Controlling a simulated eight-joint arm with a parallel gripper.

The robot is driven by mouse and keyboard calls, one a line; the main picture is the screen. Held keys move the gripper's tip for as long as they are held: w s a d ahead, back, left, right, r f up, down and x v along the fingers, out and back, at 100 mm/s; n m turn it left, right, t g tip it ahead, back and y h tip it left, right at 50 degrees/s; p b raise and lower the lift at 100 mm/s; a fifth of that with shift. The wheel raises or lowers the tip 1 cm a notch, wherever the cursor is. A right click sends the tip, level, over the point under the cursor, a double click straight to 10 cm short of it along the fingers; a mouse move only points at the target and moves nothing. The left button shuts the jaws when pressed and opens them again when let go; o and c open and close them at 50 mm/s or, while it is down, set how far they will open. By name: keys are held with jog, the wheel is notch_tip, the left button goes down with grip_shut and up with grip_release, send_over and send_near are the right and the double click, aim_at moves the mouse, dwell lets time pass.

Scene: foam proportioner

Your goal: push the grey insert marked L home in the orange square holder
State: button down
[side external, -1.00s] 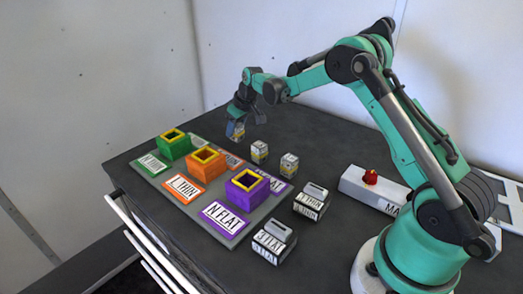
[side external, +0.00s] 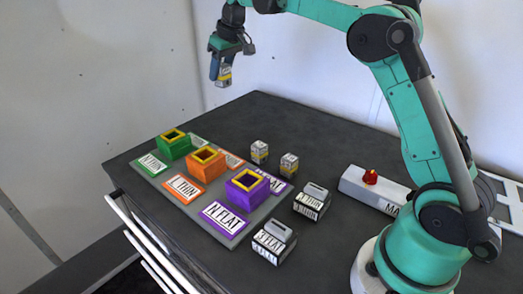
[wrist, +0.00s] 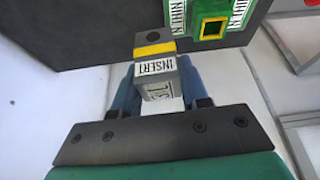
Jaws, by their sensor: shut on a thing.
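My gripper (side external: 219,74) is shut on a grey insert (side external: 225,75) with a yellow band and white labels. It holds the insert high above the far left part of the table. In the wrist view the insert (wrist: 155,72) sits between the blue fingers, with "INSERT" readable on one label; I cannot make out its marking letter for sure. The orange square holder (side external: 205,170) stands in the middle of the row of holders, its yellow-rimmed opening facing up and looking empty. The insert is well apart from it.
A green holder (side external: 171,147) and a purple holder (side external: 247,195) flank the orange one on a grey board. Two more inserts (side external: 259,151) (side external: 289,164) stand behind. Two labelled blocks (side external: 312,202) (side external: 273,242) and a box with a red button (side external: 371,178) are at right.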

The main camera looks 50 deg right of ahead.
send_over(200, 152)
jog(key=s, duration=0.1)
notch_tip(200, 152, down, 6)
jog(key=shift+m, duration=0.3)
jog(key=shift+s+f, duration=0.15)
jog(key=shift+f, duration=1.6)
jog(key=shift+s+f, duration=0.1)
jog(key=shift+f, duration=1.65)
jog(key=shift+c, duration=0.2)
grip_release()
notch_tip(200, 152, up, 6)
